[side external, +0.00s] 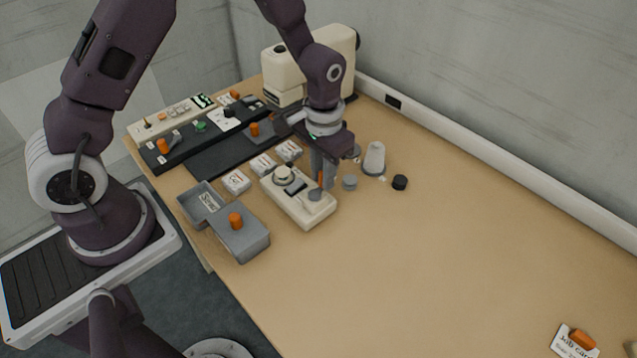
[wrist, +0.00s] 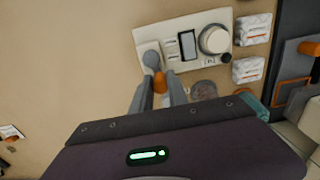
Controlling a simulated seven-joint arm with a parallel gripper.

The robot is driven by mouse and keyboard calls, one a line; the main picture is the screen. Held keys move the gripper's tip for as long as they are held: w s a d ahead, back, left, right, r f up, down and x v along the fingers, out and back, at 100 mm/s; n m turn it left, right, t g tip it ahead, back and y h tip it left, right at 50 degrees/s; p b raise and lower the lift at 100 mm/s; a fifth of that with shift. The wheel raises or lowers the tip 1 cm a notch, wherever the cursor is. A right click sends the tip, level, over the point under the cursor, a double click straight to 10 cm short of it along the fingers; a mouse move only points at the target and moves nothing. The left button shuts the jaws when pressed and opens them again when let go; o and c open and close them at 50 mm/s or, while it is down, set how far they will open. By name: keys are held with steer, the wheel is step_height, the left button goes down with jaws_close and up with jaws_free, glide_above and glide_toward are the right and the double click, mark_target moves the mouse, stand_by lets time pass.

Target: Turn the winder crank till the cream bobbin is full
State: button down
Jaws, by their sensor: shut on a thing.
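The cream winder (side external: 297,207) stands on the wooden table below my gripper. A round cream bobbin (wrist: 214,39) sits at one end of the winder; it also shows in the side view (side external: 284,174). A dark window (wrist: 187,44) lies beside it. My gripper (wrist: 160,86) is shut on the orange crank knob (wrist: 160,80), just off the winder's edge. In the side view my gripper (side external: 322,182) hides most of the knob. I cannot tell how full the bobbin is.
White labelled packets (side external: 236,182) lie left of the winder. A grey open tray (side external: 201,203) and a grey box with an orange knob (side external: 240,241) stand nearby. A pale cone (side external: 374,159) and black cap (side external: 400,182) stand to the right.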

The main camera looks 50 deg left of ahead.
steer(key=shift+d, duration=0.7)
steer(key=shift+s+d, duration=0.6)
steer(key=shift+d, duration=0.2)
